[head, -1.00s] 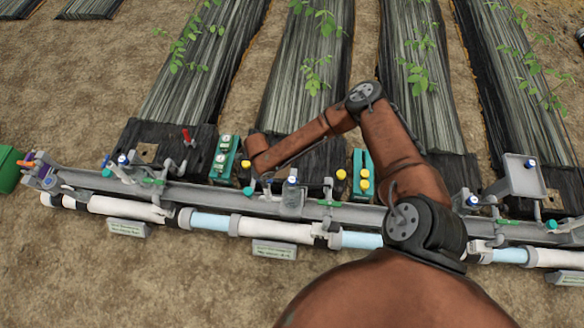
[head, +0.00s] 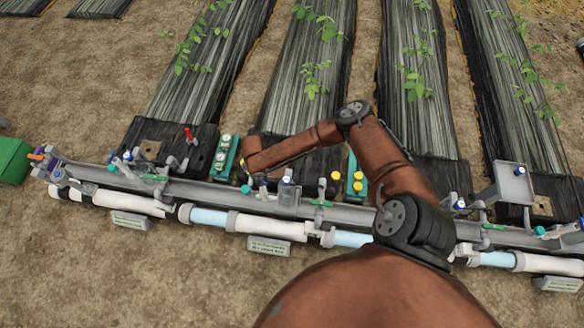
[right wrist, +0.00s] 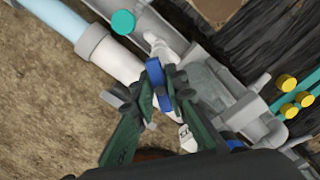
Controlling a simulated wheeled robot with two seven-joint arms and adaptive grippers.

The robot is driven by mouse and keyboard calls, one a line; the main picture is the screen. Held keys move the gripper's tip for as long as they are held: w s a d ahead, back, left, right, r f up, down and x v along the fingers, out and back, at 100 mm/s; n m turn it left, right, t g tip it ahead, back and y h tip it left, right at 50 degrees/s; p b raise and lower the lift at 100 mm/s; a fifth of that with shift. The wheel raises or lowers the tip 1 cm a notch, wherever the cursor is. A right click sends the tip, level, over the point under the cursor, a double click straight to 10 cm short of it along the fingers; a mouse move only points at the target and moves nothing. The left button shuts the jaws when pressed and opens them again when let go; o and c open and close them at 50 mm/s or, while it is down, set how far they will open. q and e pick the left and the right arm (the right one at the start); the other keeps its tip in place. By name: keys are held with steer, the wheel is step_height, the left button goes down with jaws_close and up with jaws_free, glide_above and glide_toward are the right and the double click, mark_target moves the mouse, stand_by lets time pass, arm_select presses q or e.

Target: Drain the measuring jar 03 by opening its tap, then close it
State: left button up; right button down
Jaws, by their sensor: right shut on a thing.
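A clear measuring jar (head: 287,195) stands on the grey channel near the middle of the head view; a blue part tops it. In the right wrist view, a translucent grey body (right wrist: 207,88), seemingly the jar, lies just right of my gripper. A blue tap handle (right wrist: 155,72) is between the green fingers of my right gripper (right wrist: 162,92), which is shut on it. In the head view, my right gripper (head: 254,178) is small and partly hidden at the forearm's end, just left of the jar. Whether the tap is open is unclear. My left gripper is not in view.
A teal knob (head: 246,189) sits left of the jar. A green unit with gauges (head: 224,157) and yellow-capped parts (head: 358,182) stand behind the channel. White and light-blue pipe (head: 208,217) runs along the front. Bare soil lies in front.

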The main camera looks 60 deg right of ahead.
steer(key=m+p, duration=0.1)
steer(key=m, duration=0.2)
steer(key=m+p, duration=0.1)
steer(key=m, duration=0.1)
steer(key=m+p, duration=0.1)
steer(key=m, duration=0.2)
steer(key=shift+a+r+m+p, duration=0.15)
steer(key=shift+r+m+p, duration=0.1)
steer(key=shift+m+p, duration=0.05)
steer(key=m, duration=0.2)
steer(key=shift+f+m+p, duration=0.2)
steer(key=shift+m+p, duration=0.2)
steer(key=c, duration=1.9)
jaws_free()
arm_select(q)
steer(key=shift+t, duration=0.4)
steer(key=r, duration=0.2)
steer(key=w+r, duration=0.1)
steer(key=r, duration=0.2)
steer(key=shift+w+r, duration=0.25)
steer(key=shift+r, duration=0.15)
